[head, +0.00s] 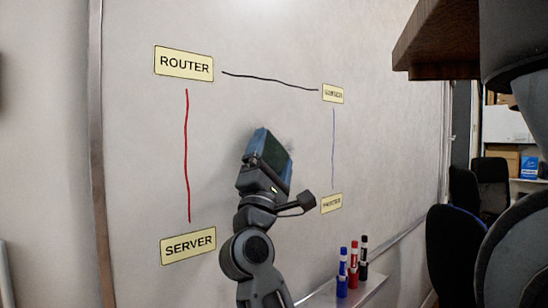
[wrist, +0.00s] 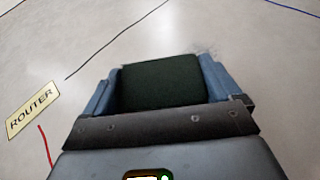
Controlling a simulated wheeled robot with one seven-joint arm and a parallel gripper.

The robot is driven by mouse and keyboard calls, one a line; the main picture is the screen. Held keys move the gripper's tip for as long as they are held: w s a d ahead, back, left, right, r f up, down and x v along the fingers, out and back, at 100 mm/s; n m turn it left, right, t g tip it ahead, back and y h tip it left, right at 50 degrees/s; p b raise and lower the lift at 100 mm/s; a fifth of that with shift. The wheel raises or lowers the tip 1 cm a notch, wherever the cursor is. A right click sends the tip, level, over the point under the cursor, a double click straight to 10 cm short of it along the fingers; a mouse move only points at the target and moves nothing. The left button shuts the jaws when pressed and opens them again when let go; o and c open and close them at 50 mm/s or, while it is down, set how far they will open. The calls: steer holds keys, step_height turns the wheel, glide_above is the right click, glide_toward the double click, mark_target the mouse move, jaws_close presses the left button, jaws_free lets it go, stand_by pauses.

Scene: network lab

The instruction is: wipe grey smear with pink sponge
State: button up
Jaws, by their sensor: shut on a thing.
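My gripper (head: 266,152) is in front of the whiteboard (head: 250,40), between the network labels. Its blue fingers are shut on a dark green, block-like sponge (wrist: 160,82), which fills the gap between them in the wrist view. It looks dark green, not pink; no pink sponge shows. Faint grey smear marks (wrist: 208,54) show on the board just beyond the sponge's far right edge. The rest of the smear, if any, is hidden behind the sponge and gripper. I cannot tell whether the sponge touches the board.
ROUTER (head: 184,64) and SERVER (head: 188,245) labels, joined by a red line (head: 187,155), are left of my gripper. Two smaller labels are right. Blue, red and black markers (head: 353,265) stand on the tray (head: 325,296) below. A brown shelf-like edge (head: 430,45) is upper right.

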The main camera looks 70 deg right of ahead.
mark_target(282, 155)
steer(key=shift+w+d, duration=0.35)
steer(key=shift+w, duration=0.2)
steer(key=shift+s+d, duration=0.55)
steer(key=shift+d, duration=0.25)
steer(key=shift+s+d, duration=0.55)
steer(key=shift+d, duration=0.25)
steer(key=shift+s+d+f+b, duration=0.15)
steer(key=shift+s+d, duration=0.45)
steer(key=shift+d, duration=0.5)
steer(key=shift+s+d+r+b, duration=0.1)
steer(key=shift+s+d, duration=0.55)
steer(key=shift+d, duration=0.45)
steer(key=shift+s+d+f+b, duration=0.15)
steer(key=shift+s+d, duration=0.45)
steer(key=shift+d, duration=0.5)
steer(key=shift+w+r, duration=0.1)
steer(key=shift+r, duration=0.05)
steer(key=shift+a, duration=0.1)
